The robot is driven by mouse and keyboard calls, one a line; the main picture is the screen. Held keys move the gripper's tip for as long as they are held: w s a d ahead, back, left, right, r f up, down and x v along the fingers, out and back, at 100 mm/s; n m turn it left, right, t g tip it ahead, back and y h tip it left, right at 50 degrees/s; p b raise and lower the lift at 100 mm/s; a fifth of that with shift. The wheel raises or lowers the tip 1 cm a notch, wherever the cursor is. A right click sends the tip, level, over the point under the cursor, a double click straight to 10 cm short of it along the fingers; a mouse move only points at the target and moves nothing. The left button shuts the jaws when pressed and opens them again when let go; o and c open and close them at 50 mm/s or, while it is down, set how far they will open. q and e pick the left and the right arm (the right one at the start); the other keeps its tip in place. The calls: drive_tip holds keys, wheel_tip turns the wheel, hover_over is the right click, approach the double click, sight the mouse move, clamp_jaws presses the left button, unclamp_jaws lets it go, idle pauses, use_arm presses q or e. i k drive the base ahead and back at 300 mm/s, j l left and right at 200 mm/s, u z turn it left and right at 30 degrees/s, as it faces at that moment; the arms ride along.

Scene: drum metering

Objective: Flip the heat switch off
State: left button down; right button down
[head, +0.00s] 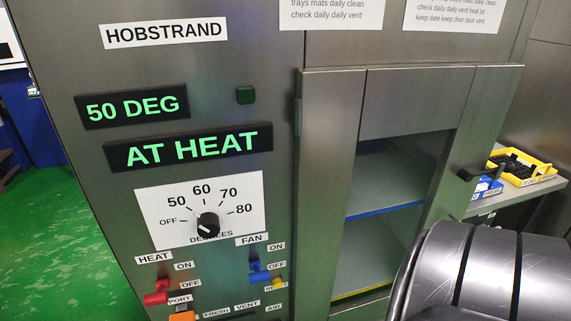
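The heat switch (157,297) is a red lever at the lower left of the cabinet's control panel, under the HEAT label (153,257). The ON label (183,266) is beside its upper end and the OFF label (190,284) is lower. Its thick red end hangs low and to the left, around the height of OFF; I cannot tell for sure which position it is set to. Neither of my grippers shows in the head view.
A blue fan switch (258,274) is right of the heat switch. Above are the dial (208,224), the AT HEAT display (188,147) and the 50 DEG display (132,106). The cabinet bay (385,200) shows shelves. A yellow tray (524,168) sits on a side bench.

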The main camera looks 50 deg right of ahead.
sight(161, 297)
drive_tip(key=k+z, duration=0.15)
drive_tip(key=z, duration=0.25)
drive_tip(key=k+z, duration=0.15)
drive_tip(key=z, duration=0.25)
drive_tip(key=k+z, duration=0.15)
drive_tip(key=z, duration=0.2)
